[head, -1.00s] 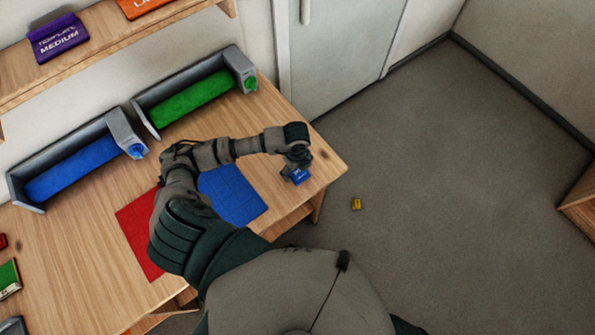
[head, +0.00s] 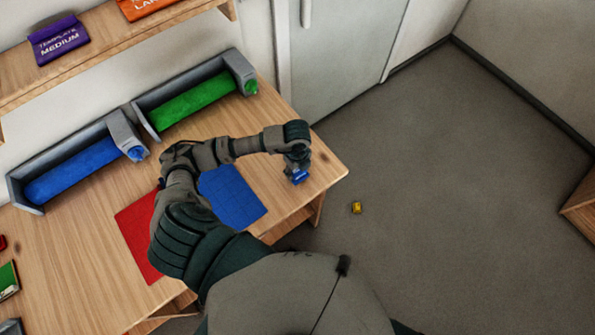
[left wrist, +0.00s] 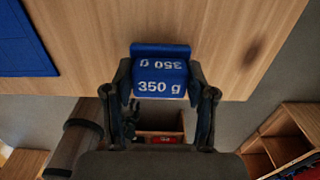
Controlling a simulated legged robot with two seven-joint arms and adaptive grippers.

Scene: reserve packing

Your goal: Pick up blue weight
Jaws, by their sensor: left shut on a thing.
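The blue weight (left wrist: 160,73), marked "350 g", sits between the two fingers of my left gripper (left wrist: 161,92) in the left wrist view. My left gripper is shut on it. In the head view the weight (head: 299,176) shows as a small blue patch below my left gripper (head: 297,168), near the right end of the wooden table (head: 95,245). The gripper hides much of it there. I cannot tell whether the weight touches the table top. My right gripper is not in view.
A blue mat (head: 232,197) and a red mat (head: 135,225) lie on the table. A blue roll (head: 75,170) and a green roll (head: 193,102) stand in holders along the wall. A small yellow object (head: 356,208) lies on the floor, right of the table edge.

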